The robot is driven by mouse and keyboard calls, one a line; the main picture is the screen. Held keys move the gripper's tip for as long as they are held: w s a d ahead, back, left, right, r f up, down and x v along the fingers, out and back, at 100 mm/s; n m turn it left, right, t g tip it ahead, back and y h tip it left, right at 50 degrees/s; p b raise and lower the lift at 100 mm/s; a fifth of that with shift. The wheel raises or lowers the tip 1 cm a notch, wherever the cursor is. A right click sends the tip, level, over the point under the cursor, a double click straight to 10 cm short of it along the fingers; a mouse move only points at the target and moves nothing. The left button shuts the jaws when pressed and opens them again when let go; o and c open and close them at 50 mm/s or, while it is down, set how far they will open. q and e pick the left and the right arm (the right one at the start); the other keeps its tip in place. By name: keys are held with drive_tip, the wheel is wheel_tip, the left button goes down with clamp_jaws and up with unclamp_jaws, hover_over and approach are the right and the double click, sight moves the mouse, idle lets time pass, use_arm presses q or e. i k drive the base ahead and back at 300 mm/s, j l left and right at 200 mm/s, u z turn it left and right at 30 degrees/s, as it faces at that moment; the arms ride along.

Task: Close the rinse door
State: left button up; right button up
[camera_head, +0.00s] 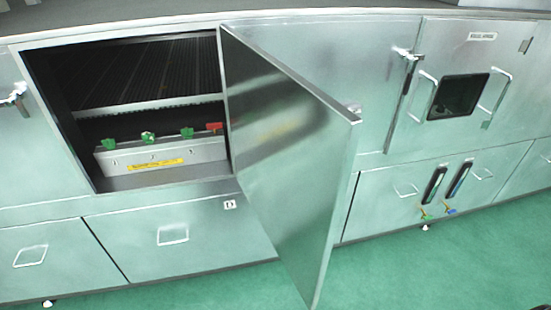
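The rinse door (290,150) is a plain metal panel standing wide open. It is hinged at the right side of the cabinet opening and swings out toward me over the floor. The opening (150,182) to its left shows a dark interior with a ribbed surface, a crossbar and a metal box carrying green and red valve handles. A latch-like fitting (354,108) shows at the door's upper outer corner, partly hidden. Neither of my grippers is in view.
Right of the door is a closed panel with a dark window (458,96) and two handles. Closed drawers with handles (173,236) run below. A latch (14,95) sticks out at the left. The green floor (430,270) in front is clear.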

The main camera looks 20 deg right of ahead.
sight(294, 146)
drive_tip(key=i+l+u, duration=0.1)
drive_tip(key=l+u, duration=0.3)
drive_tip(key=l, duration=0.5)
drive_tip(key=l+u, duration=0.35)
drive_tip(key=l, duration=0.55)
